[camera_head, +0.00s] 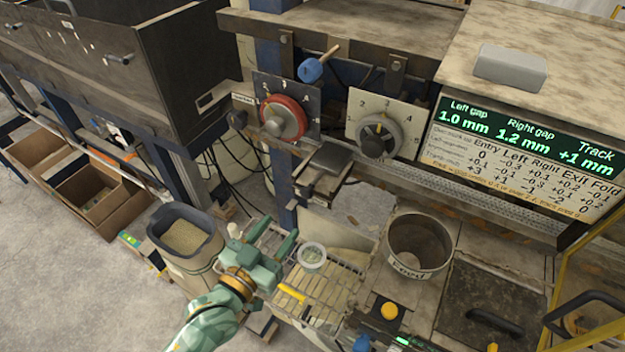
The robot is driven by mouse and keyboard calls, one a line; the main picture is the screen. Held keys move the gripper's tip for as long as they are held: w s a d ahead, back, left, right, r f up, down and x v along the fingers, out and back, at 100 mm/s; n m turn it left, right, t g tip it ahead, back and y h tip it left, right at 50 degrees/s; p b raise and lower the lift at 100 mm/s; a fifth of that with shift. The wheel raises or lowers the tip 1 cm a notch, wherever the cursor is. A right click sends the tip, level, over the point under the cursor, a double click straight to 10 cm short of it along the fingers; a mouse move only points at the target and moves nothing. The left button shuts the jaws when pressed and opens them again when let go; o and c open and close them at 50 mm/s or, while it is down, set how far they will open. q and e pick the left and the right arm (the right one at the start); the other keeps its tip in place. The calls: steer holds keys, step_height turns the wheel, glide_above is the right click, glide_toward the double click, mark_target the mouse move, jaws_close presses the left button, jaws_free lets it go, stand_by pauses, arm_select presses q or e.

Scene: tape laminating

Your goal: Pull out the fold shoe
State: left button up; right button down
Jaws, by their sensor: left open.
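My left gripper (277,236) is open in the lower middle of the head view, with nothing between its fingers. It is above the floor edge of the machine, left of a wire rack (325,290). No part is labelled as the fold shoe. A small framed metal plate with a dark block (324,174) juts out under the dials and may be it; I cannot tell for sure. My gripper is below and left of this plate, apart from it. My right gripper does not show.
A red dial (284,119) and a grey dial (379,136) sit above. A display panel (521,152) reads left gap 1.0 mm, right gap 1.2 mm, track +1 mm. A round bin (418,247), a clear cup (312,256) and a pellet-filled bin (185,238) stand nearby.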

arm_select(q)
steer(key=x, duration=1.4)
steer(key=shift+s, duration=0.1)
jaws_close()
steer(key=p+v, duration=0.4)
steer(key=v, duration=0.1)
steer(key=shift+s+a+r, duration=0.15)
steer(key=shift+s+r, duration=0.05)
steer(key=shift+s, duration=0.1)
steer(key=p, duration=0.2)
glide_toward(305, 194)
steer(key=shift+w, duration=0.1)
jaws_free()
